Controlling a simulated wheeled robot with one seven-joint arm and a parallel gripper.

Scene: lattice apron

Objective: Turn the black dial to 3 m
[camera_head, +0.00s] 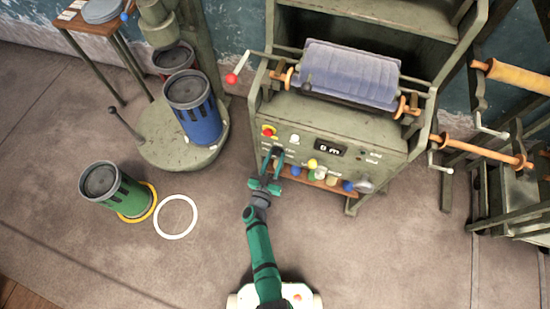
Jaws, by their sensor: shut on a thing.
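The black dial (277,151) is on the lower left of the green machine's sloped front panel (345,147). My gripper (272,160) reaches up to the panel from below and is shut on the dial, its fingers partly covering it. The dial's pointer and marks are too small to read. A small dark display (330,148) on the panel shows a digit and "m"; the digit looks like 0 or 6.
A red button (268,131) and a white knob (294,139) sit close above the dial. A shelf with several small coloured items (330,180) runs below the panel. A crank with a red knob (232,79) juts left. A blue canister (195,110) stands left; open floor lies in front.

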